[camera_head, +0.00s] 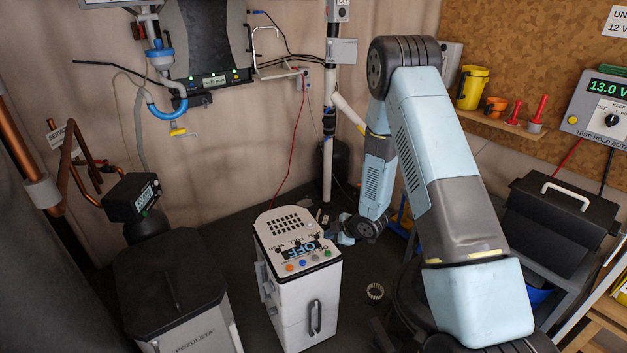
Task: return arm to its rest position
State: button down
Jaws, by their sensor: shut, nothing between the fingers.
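My arm is light blue and grey. It rises from the lower right, bends at a high elbow, and its forearm hangs down behind the white heater unit. My gripper (327,217) shows small at the end of the wrist, close behind the heater's right rear edge. It is shut and holds nothing that I can see. The lower part of the wrist is partly hidden by the heater. The white heater unit (316,312) stands upright on the dark floor, with a vent grille, coloured buttons and a display reading OFF.
A dark cabinet (165,277) stands left of the heater. A vertical white pipe (328,170) rises behind my wrist. A black case (560,222) and a shelf (505,122) with yellow and red items are at right.

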jog(key=w+d+r+m+t+h, duration=0.1)
jog(key=d+r+m+h, duration=0.15)
jog(key=r, duration=0.65)
jog(key=w+d+r+m+h, duration=0.15)
jog(key=d+r, duration=0.25)
jog(key=r, duration=0.4)
jog(key=s+d+r+m+h, duration=0.1)
jog(key=s+d+r+m, duration=0.15)
jog(key=r, duration=0.45)
jog(key=s+d+r+m+h, duration=0.1)
jog(key=s+d+r+m, duration=0.2)
jog(key=r, duration=0.4)
jog(key=s+d+r+m+h, duration=0.2)
jog(key=s+d+r+m, duration=0.15)
jog(key=s+r, duration=0.9)
jog(key=s+a+r+m+g, duration=0.1)
jog(key=s+m, duration=0.1)
jog(key=s, duration=0.8)
jog(key=s+r+m+y, duration=0.1)
jog(key=s+r+m, duration=0.1)
jog(key=s, duration=0.8)
jog(key=shift+a+r+m+g, duration=0.25)
jog(key=shift+a+m+g, duration=0.15)
jog(key=shift+m, duration=0.1)
jog(key=c, duration=1.8)
grip_release()
